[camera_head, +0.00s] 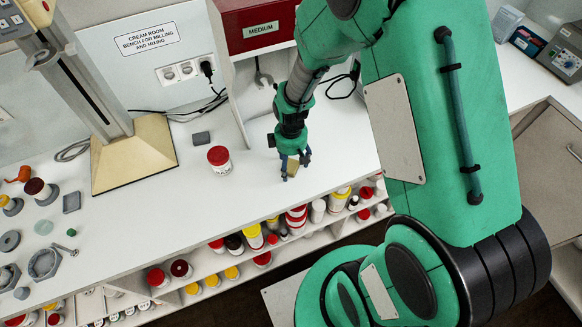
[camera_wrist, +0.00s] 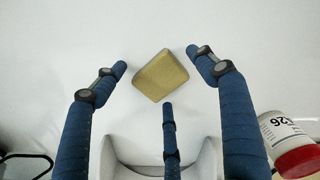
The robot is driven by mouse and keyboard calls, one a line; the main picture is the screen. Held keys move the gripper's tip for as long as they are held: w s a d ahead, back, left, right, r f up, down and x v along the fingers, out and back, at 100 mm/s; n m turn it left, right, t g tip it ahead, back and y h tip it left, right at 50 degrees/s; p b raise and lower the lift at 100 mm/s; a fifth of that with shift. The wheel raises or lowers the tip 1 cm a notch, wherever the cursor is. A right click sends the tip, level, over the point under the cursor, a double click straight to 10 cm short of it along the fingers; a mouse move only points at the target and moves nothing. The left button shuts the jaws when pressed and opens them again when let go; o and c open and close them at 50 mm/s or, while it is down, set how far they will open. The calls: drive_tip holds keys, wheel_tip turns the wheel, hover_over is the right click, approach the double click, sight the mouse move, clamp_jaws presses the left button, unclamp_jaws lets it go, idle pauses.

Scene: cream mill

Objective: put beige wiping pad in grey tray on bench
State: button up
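The beige wiping pad (camera_wrist: 160,75) is a small yellowish-beige block on the white bench top. It also shows in the head view (camera_head: 293,167), partly covered by my fingers. My gripper (camera_head: 296,171) points down at the bench near its front edge. In the wrist view its three blue fingers (camera_wrist: 160,78) are spread around the pad, with gaps between the fingertips and the pad. I cannot make out a grey tray for certain in either view.
A white jar with a red lid (camera_head: 219,160) stands left of my gripper. A small grey block (camera_head: 201,138) lies behind the jar. A stand with a beige base (camera_head: 133,155) is further left, with small parts beyond it. Shelves of jars (camera_head: 233,273) run below the bench edge.

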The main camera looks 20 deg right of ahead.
sight(291, 166)
drive_tip(key=c, duration=0.9)
drive_tip(key=shift+r, duration=0.15)
drive_tip(key=shift+r, duration=0.65)
wheel_tip(291, 166, up, 2)
drive_tip(key=shift+r+p, duration=0.15)
drive_tip(key=shift+p, duration=0.2)
drive_tip(key=s+r+p, duration=0.1)
drive_tip(key=s, duration=1.5)
drive_tip(key=shift+a, duration=0.45)
